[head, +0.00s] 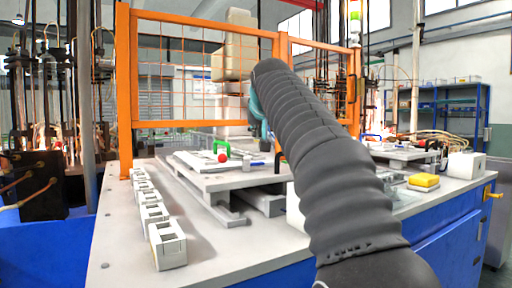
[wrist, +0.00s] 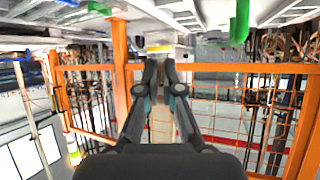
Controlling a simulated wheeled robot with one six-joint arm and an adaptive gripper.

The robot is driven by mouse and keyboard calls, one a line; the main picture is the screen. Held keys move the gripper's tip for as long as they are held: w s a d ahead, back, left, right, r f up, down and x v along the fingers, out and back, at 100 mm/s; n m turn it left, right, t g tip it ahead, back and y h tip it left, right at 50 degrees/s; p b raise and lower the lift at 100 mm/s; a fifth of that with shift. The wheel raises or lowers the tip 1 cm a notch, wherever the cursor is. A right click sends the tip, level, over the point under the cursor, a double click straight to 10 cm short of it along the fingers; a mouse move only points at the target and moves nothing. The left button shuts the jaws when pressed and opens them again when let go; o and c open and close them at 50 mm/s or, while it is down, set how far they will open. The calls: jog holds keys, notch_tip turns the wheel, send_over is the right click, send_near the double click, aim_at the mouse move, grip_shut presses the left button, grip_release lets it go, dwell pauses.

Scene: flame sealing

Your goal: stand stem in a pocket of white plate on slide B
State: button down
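A white plate (head: 203,160) lies on a slide in the middle of the table in the head view, with a red ball knob (head: 223,158) and a green handle (head: 221,147) by it. A second slide with a blue handle (head: 371,137) is at the right, partly behind my arm. I cannot tell which slide is B. In the wrist view, which is upside down, my gripper (wrist: 161,62) has its two fingers close together with a narrow gap. Their tips are near a small white and yellow thing (wrist: 160,48). I cannot make out a stem; my arm hides the gripper's tips in the head view.
A row of white slotted blocks (head: 167,245) lines the table's left edge. An orange mesh fence (head: 200,72) stands at the back. The table's front left (head: 125,235) is bare. A green handle (wrist: 240,22) shows in the wrist view.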

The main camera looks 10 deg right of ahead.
jog(key=shift+w+a+f, duration=0.3)
jog(key=shift+a, duration=0.05)
jog(key=shift+s+d+f, duration=0.15)
jog(key=shift+f, duration=0.25)
jog(key=shift+f+b, duration=0.55)
jog(key=shift+f, duration=0.95)
jog(key=shift+f, duration=0.15)
jog(key=c, duration=1.3)
grip_release()
